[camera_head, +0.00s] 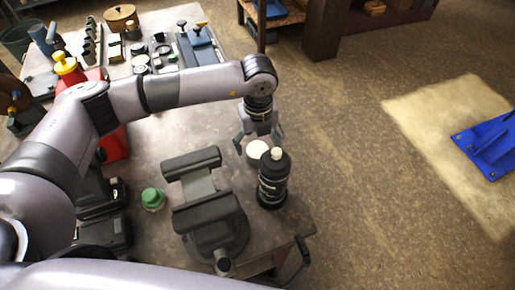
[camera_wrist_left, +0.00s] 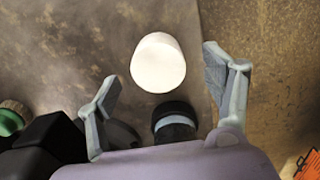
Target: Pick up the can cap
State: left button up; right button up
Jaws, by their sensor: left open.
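A white round piece, which looks like the can cap (camera_head: 257,149), lies on the workbench just behind a black bottle. It also shows in the left wrist view (camera_wrist_left: 158,62), between and slightly ahead of the two fingertips. My left gripper (camera_head: 259,142) points down above it with its fingers spread apart and empty; in the left wrist view (camera_wrist_left: 162,70) neither finger visibly touches the white piece. The exact height of the gripper above it is hard to tell. My right gripper is not in view.
The black bottle (camera_head: 273,182) with a white top stands close in front of the white piece. A vise (camera_head: 207,205) and a green-lidded jar (camera_head: 152,198) are to the left. A red can with a yellow top (camera_head: 67,65) and several tools crowd the back left. The bench edge is close on the right.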

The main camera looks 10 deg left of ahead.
aim_at(257, 149)
pick_arm(q)
notch_tip(257, 149, down, 4)
jog(key=shift+s+a+p, duration=0.1)
jog(key=shift+p, duration=0.6)
jog(key=shift+c, duration=0.4)
jog(key=c, duration=0.8)
